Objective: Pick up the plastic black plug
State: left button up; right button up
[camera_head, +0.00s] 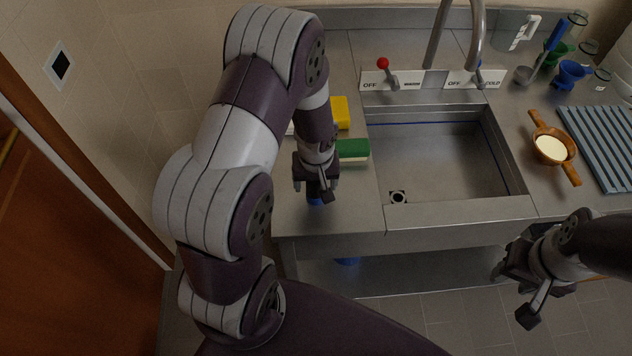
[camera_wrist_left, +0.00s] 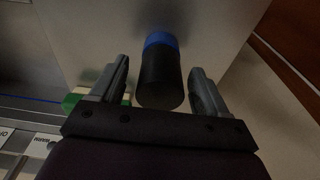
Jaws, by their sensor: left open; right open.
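The plastic black plug (camera_wrist_left: 161,80) is a black cylinder with a blue band at its far end, in the left wrist view. It stands between the two fingers of my left gripper (camera_head: 318,188), with gaps visible on both sides. That gripper is open over the front left of the steel counter. My right gripper (camera_head: 515,293) is open and empty, in front of the counter at the lower right.
A green sponge (camera_head: 352,149) and a yellow one (camera_head: 341,112) lie close behind my left gripper. The sink basin (camera_head: 440,160) is to the right. A wooden door (camera_head: 70,150) is at left.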

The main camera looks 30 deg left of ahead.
pick_arm(q)
jog(key=shift+w+f, duration=0.1)
jog(key=shift+f, duration=0.4)
jog(key=c, duration=1.1)
jog(key=shift+r, duration=0.1)
